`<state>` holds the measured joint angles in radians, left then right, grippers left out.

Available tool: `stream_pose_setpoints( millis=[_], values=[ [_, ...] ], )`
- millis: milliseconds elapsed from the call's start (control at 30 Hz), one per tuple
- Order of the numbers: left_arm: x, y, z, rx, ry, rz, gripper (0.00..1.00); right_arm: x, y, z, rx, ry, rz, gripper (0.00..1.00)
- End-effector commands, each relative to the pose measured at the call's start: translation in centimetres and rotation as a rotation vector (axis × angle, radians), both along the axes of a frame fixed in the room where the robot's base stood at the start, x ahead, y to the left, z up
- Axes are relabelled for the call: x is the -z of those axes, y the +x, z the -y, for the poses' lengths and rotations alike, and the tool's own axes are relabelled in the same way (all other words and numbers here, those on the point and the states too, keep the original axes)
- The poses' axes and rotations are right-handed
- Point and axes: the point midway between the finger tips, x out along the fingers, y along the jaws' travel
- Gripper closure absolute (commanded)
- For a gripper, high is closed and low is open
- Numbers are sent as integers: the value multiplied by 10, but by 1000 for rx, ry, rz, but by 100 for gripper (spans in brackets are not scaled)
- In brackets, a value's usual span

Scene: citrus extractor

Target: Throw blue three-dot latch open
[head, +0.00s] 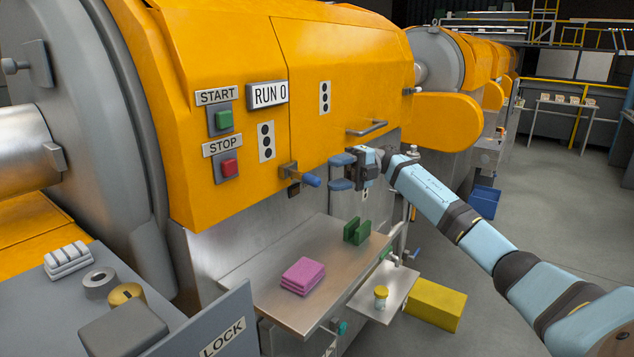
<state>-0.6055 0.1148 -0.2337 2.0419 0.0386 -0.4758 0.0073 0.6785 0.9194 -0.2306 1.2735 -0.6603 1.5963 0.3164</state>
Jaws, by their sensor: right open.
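The latch with the blue handle (309,179) sits at the lower edge of the orange machine housing. Its handle points right and slightly down from a brass-coloured pivot. A plate with three black dots (266,142) is up and left of it. My left gripper is out of view.
A steel shelf (262,287) below holds pink cloths (303,275) and a green holder (357,231). A panel handle (367,129) juts out above my gripper. Green START (224,119) and red STOP (229,166) buttons are left. A yellow box (436,304) stands on the floor.

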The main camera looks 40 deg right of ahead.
Motion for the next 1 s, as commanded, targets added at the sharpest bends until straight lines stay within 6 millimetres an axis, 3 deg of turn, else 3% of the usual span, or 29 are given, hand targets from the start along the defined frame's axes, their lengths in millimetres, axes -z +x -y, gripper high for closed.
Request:
stream_pose_setpoints(
  millis=[100, 333, 1000],
  values=[
    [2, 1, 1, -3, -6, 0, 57, 0, -1, 25, 2, 1, 1, 50],
    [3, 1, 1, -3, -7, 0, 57, 0, -4, 52, -1, 0, 0, 50],
    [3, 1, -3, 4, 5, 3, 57, 0, -4, 56, -1, 0, 0, 50]
  ],
)
